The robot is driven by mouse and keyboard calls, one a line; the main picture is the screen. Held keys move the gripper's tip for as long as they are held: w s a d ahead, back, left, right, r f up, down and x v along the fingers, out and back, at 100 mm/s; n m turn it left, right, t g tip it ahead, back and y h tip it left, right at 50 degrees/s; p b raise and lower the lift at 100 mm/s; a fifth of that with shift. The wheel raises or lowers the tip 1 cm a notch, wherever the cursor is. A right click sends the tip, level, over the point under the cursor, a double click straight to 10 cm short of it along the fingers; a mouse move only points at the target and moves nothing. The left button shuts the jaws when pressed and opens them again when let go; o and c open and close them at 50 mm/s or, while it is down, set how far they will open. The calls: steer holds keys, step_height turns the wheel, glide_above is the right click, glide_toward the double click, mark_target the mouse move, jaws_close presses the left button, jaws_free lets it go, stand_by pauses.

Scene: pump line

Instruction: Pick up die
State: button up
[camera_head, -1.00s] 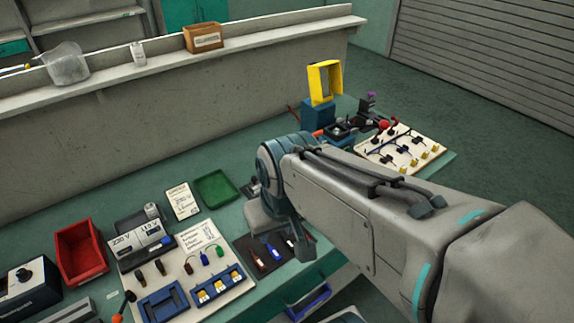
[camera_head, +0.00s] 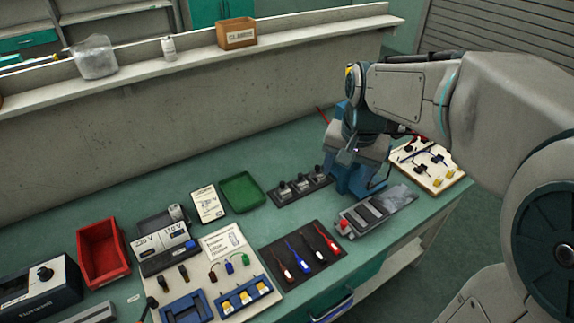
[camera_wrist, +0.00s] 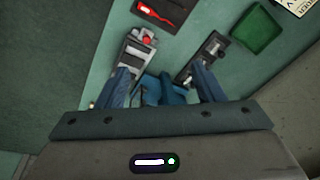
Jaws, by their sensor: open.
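A dark rack (camera_head: 300,187) with a row of small metal pieces stands right of the green tray. These pieces may be the dies; I cannot tell for sure. The rack also shows in the wrist view (camera_wrist: 213,47), beyond my right finger. My gripper (camera_wrist: 163,76) is open, pointing down, with no object visibly held between its fingers. In the head view my gripper (camera_head: 348,155) is above or in front of a blue press-like fixture (camera_head: 362,178), right of the rack. The blue fixture (camera_wrist: 168,92) shows between and below the fingers. The arm hides part of it.
A grey slotted block (camera_head: 375,211) with a red knob lies in front of the fixture. A green tray (camera_head: 241,192) and a red bin (camera_head: 102,252) stand left. A wiring board (camera_head: 428,165) is at right. The back of the bench is clear.

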steer(key=w+a+f+m+g, duration=0.1)
steer(key=w+a+f+m, duration=0.15)
steer(key=w, duration=0.35)
steer(key=w+a+f+m, duration=0.1)
steer(key=w+a+f, duration=0.1)
steer(key=w+a, duration=0.3)
steer(key=m+g+b, duration=0.1)
steer(key=m, duration=0.2)
glide_above(283, 183)
step_height(283, 183, down, 7)
steer(key=shift+h, duration=0.3)
step_height(283, 183, down, 9)
steer(key=shift+s+d+r+p, duration=0.1)
steer(key=shift+r+p, duration=0.05)
steer(key=shift+p, duration=0.15)
steer(key=shift+f+p, duration=0.65)
steer(key=shift+f, duration=2)
steer(key=c, duration=1.2)
